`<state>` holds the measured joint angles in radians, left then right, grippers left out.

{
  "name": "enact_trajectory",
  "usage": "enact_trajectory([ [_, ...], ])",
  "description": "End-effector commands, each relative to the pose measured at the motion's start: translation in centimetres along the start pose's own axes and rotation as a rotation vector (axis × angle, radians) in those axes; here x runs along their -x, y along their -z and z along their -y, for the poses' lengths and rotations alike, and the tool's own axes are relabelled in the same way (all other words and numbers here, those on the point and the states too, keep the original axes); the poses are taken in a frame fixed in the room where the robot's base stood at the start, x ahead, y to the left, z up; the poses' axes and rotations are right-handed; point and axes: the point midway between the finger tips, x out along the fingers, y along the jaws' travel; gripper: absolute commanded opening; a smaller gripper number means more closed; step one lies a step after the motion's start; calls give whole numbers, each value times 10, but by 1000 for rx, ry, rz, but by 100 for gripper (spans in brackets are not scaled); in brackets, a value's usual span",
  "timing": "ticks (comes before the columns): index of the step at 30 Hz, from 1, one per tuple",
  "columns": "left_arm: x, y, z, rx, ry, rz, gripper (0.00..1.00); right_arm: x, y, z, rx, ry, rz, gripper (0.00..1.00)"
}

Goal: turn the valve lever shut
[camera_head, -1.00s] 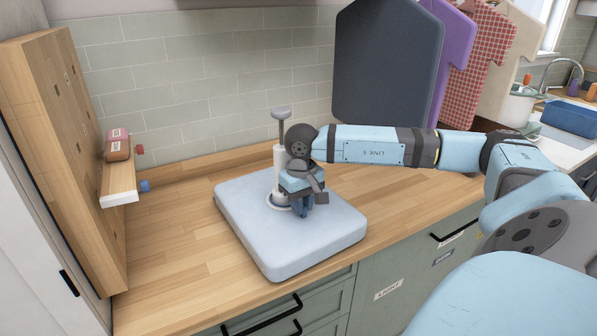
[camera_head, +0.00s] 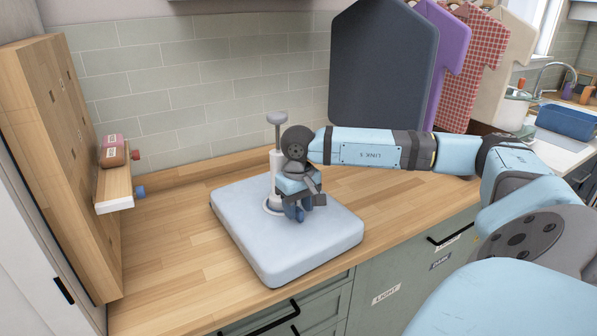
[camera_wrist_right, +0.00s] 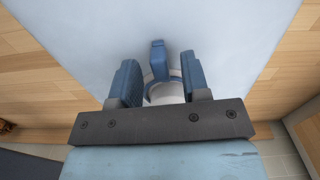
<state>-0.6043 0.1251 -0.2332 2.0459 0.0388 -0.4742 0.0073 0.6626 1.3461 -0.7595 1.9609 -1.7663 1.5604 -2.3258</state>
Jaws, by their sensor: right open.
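A white post (camera_head: 274,170) with a grey cap (camera_head: 277,118) on a thin stem stands upright on a pale blue slab (camera_head: 245,245) in the head view. My right gripper (camera_head: 297,212) points down just in front of the post and hides part of it. In the right wrist view the gripper (camera_wrist_right: 160,82) has its two blue fingers apart. A blue upright piece (camera_wrist_right: 157,52), perhaps the valve lever, shows beyond and between the fingertips, above a white round part (camera_wrist_right: 165,93). I cannot tell whether the fingers touch it. My left gripper is not in view.
The slab lies on a wooden counter (camera_head: 165,250). A wooden panel (camera_head: 65,150) at the left carries a small shelf (camera_head: 115,190) with a pink item (camera_head: 112,150). Several garments hang behind my right arm. The counter left of the slab is clear.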

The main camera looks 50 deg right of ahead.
Motion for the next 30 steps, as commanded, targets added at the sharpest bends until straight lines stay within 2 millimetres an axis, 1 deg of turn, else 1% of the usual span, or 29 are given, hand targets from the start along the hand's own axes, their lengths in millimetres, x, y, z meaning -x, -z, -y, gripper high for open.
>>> enact_trajectory([
  [5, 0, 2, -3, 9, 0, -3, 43, 32, 1, 0, 0, 1, -5, 43],
  [12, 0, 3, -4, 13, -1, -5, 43, 88, 1, 0, 0, 2, -5, 43],
  [15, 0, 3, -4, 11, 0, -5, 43, 106, 0, 0, 1, 1, -3, 43],
  [18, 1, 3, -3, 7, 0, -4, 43, 120, 0, 0, 1, 1, -3, 43],
  [21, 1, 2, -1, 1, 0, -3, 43, 128, 0, 0, 1, 0, -2, 43],
  [24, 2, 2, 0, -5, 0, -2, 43, 132, 0, 0, 1, 0, -1, 43],
  [30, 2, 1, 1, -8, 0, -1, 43, 133, 0, 0, 1, 0, 0, 43],
])
